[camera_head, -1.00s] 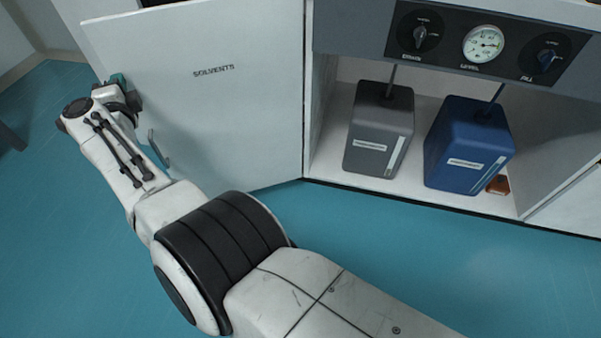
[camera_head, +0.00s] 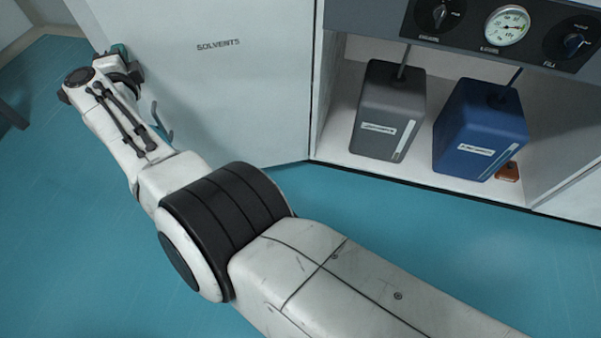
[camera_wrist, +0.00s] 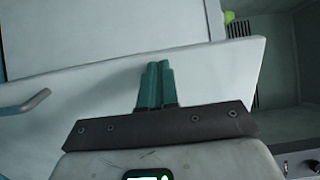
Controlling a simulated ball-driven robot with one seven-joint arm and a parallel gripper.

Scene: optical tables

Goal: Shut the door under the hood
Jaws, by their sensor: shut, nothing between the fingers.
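The white cabinet door (camera_head: 235,90), marked SOLVENTS, stands open, swung out to the left of the cabinet opening. In the wrist view the door panel (camera_wrist: 215,80) fills the middle. My gripper (camera_head: 121,50) is at the door's outer left edge, partly hidden by my wrist. In the wrist view my gripper (camera_wrist: 157,72) shows two green fingers shut together, with nothing between them, in front of the door panel. I cannot tell whether the fingertips touch it. The door's handle (camera_head: 160,120) shows beside my forearm, and in the wrist view it (camera_wrist: 28,102) is at the left, apart from the fingers.
The open cabinet holds a grey canister (camera_head: 389,110), a blue canister (camera_head: 480,128) and a small orange-brown object (camera_head: 508,171), all inside. A control panel (camera_head: 470,28) with a gauge and knobs is above. The blue floor (camera_head: 400,225) before the cabinet is clear apart from my arm.

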